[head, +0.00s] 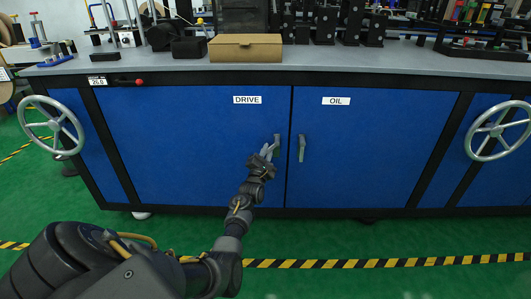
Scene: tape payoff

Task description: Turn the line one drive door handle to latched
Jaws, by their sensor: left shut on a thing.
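The blue drive door (190,150) is under a white DRIVE label (247,100) and looks flush with the cabinet front. Its grey handle (277,141) is near the door's right edge, close to upright. My left gripper (269,151) is at this handle and shut on it; the fingers cover its lower part. My right gripper is not in view.
The blue oil door (375,150) is just to the right, with its own handle (302,147) close beside my gripper. Handwheels (45,122) and (498,128) stand out at both sides. A cardboard box (245,48) and black parts are on the bench top. Yellow-black tape crosses the green floor.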

